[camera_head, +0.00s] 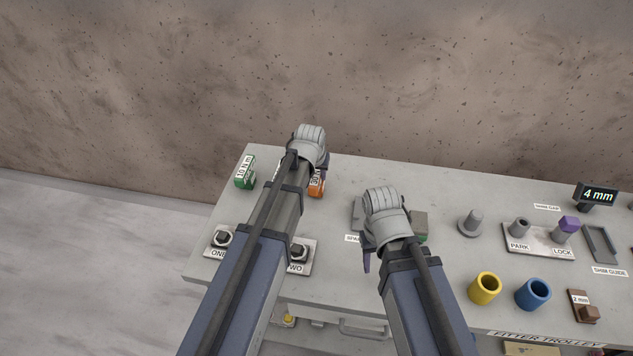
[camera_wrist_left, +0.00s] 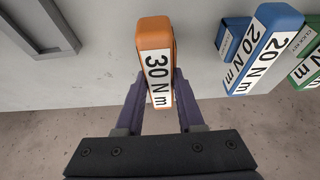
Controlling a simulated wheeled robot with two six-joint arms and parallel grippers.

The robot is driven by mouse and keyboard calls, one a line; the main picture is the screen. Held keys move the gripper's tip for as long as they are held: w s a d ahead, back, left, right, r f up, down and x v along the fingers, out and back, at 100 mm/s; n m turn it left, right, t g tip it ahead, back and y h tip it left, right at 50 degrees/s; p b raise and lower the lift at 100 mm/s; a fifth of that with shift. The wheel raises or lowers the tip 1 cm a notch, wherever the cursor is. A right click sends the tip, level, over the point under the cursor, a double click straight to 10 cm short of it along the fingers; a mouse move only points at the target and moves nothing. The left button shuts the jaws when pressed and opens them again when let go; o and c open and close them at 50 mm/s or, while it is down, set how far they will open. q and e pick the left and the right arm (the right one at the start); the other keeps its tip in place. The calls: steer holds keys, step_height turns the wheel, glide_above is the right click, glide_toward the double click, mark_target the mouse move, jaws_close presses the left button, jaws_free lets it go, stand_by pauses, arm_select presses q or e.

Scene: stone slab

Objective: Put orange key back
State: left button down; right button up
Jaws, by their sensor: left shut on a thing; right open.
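The orange key, labelled 30 N m, shows in the left wrist view (camera_wrist_left: 157,60) between the two dark fingers of my left gripper (camera_wrist_left: 160,98), which is shut on it. In the head view the orange key (camera_head: 317,187) shows beside my left wrist near the far edge of the table, partly covered by the arm. I cannot tell whether it touches the table top. My right gripper (camera_head: 367,250) is open and empty, over the middle of the table beside a grey block.
A blue 20 N m key (camera_wrist_left: 265,48) and a green key (camera_wrist_left: 308,68) stand right of the orange key in the wrist view. The green 10 N m key (camera_head: 245,172) is at the table's far left. Yellow (camera_head: 485,288) and blue (camera_head: 533,294) cups stand at front right.

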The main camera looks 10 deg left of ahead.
arm_select(q)
steer(key=shift+f, duration=0.6)
arm_select(e)
steer(key=shift+f, duration=0.65)
arm_select(q)
steer(key=shift+r, duration=0.15)
arm_select(e)
steer(key=shift+r, duration=0.15)
arm_select(q)
steer(key=c, duration=0.5)
jaws_free()
